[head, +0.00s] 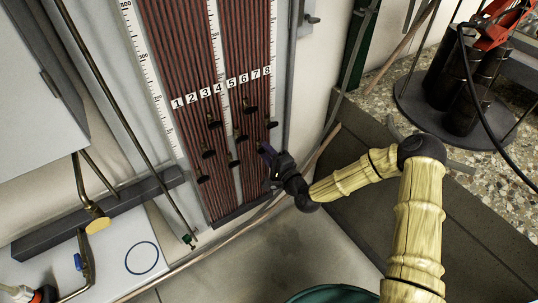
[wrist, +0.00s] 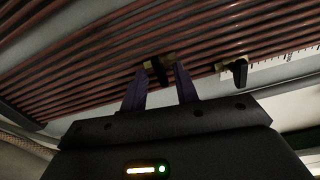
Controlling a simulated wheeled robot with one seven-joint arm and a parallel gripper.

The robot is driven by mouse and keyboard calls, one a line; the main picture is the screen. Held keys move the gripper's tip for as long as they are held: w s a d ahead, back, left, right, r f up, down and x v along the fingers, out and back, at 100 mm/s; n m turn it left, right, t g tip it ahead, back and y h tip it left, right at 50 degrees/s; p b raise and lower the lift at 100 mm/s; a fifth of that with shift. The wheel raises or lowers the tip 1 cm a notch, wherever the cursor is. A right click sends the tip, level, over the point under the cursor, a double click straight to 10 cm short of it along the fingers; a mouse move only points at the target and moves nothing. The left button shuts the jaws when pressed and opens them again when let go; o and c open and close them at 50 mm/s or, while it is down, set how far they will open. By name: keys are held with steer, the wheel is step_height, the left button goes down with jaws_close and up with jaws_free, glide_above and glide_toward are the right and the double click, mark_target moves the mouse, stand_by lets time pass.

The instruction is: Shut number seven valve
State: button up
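Small dark valve handles sit below the labels at staggered heights. A brass valve with a black handle (wrist: 160,68) shows between the fingertips; contact cannot be told. Its number is not readable there. Another valve (wrist: 236,72) is to the right. One more handle (head: 271,124) is just above my gripper.
A white ruler strip (head: 278,45) runs along the board's right edge. A dark stone ledge (head: 430,225) lies at right, with black cylinders (head: 460,95) on a round base behind. A thin pipe (head: 215,250) runs along the wall's foot. A green bin rim (head: 330,295) is at the bottom.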

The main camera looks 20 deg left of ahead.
steer(key=shift+s+d, duration=0.1)
steer(key=p+v, duration=0.2)
steer(key=v, duration=1.5)
steer(key=shift+s, duration=0.1)
